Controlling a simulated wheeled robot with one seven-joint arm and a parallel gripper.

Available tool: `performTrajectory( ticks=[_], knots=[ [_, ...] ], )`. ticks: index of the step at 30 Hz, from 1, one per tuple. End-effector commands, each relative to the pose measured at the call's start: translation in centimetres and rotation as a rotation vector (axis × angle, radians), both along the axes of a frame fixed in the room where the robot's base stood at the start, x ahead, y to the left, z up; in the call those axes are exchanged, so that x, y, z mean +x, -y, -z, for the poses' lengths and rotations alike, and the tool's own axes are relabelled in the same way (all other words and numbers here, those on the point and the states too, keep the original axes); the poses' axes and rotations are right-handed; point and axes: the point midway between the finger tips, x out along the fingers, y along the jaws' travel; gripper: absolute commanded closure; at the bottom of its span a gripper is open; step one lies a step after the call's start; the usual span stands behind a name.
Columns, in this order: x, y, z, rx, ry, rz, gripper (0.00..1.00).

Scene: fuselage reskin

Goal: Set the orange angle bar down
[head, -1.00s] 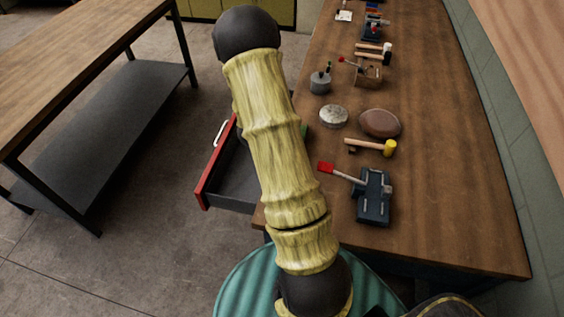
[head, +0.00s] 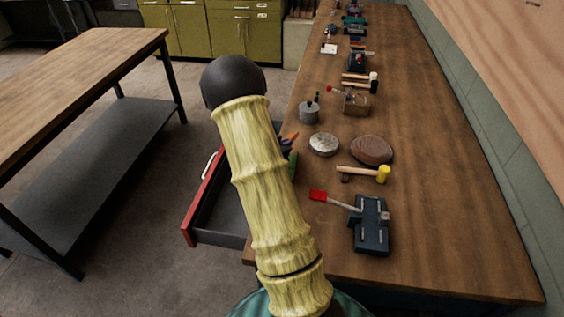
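I cannot make out the orange angle bar in the head view. My own yellow arm with its dark joint fills the middle of the picture and hides part of the bench's left edge and the drawer. My gripper is not in view, so what it holds does not show. A small orange and purple tip (head: 289,141) shows just right of my arm at the bench's left edge; I cannot tell what it belongs to.
An open red-fronted drawer (head: 203,200) juts left. Another table (head: 80,75) stands left. The bench's front right is clear.

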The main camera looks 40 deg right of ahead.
Motion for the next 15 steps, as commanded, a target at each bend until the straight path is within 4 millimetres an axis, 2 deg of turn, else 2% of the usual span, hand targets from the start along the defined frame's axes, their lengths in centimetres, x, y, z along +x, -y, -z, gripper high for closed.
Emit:
performTrajectory(
  ticks=[1, 3, 15],
  knots=[
    [-0.1, 0.0, 0.9, 0.001, -0.002, 0.001, 1.0],
    [0.0, 0.0, 1.5, 0.001, -0.001, 0.0, 1.0],
    [0.0, 0.0, 2.3, 0.0, 0.0, 0.0, 1.0]
  ],
)
